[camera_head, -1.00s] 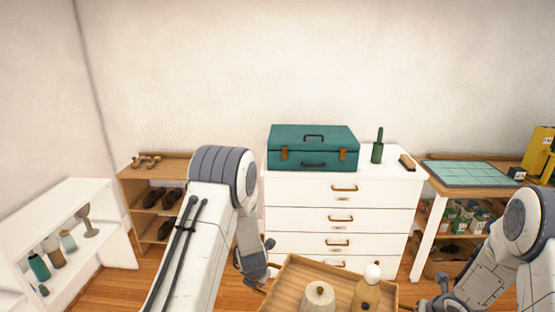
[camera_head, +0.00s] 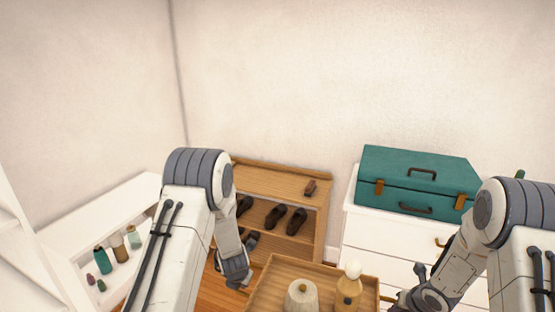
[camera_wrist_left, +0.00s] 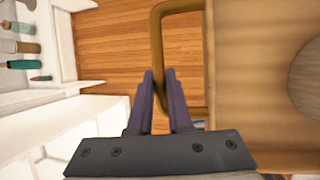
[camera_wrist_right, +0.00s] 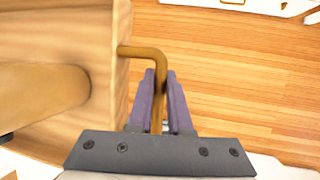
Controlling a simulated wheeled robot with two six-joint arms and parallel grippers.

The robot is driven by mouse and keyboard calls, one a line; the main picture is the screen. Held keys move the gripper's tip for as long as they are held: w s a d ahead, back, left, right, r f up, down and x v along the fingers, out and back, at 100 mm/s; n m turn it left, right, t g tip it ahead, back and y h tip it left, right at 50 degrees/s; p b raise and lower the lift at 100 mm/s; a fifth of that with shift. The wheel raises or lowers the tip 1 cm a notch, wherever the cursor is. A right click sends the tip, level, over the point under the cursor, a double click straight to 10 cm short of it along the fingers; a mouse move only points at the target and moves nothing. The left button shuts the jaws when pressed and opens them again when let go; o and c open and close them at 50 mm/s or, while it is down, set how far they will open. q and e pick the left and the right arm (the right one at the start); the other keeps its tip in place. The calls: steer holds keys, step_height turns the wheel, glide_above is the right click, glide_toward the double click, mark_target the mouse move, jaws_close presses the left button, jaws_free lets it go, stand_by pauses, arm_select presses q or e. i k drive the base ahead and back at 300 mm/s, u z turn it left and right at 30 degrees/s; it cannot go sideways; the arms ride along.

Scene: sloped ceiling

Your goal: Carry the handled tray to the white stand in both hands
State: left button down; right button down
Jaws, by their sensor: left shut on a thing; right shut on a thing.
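The wooden handled tray (camera_head: 262,297) is low in the middle of the head view, its near part cut off. It carries a pale round object with a knob (camera_head: 301,298) and a tan bottle with a white top (camera_head: 349,289), both upright. My left gripper (camera_wrist_left: 160,78) is shut on the tray's left brass-coloured handle (camera_wrist_left: 157,35). My right gripper (camera_wrist_right: 160,78) is shut on the right handle (camera_wrist_right: 138,52). The tray is held above the floor and looks about level. I cannot tell for sure which white furniture is the white stand.
A white low shelf (camera_head: 130,205) with several bottles stands at the left. A wooden shoe rack (camera_head: 272,182) stands ahead against the wall. A white chest of drawers (camera_head: 380,240) bearing a teal case (camera_head: 415,168) is at the right. Wooden floor (camera_head: 215,290) shows between them.

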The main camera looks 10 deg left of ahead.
mark_target(113, 209)
steer(key=u, duration=0.25)
steer(key=i, duration=1)
steer(key=u, duration=0.55)
steer(key=i, duration=1.1)
steer(key=u, duration=0.8)
steer(key=i, duration=1.05)
steer(key=u, duration=0.65)
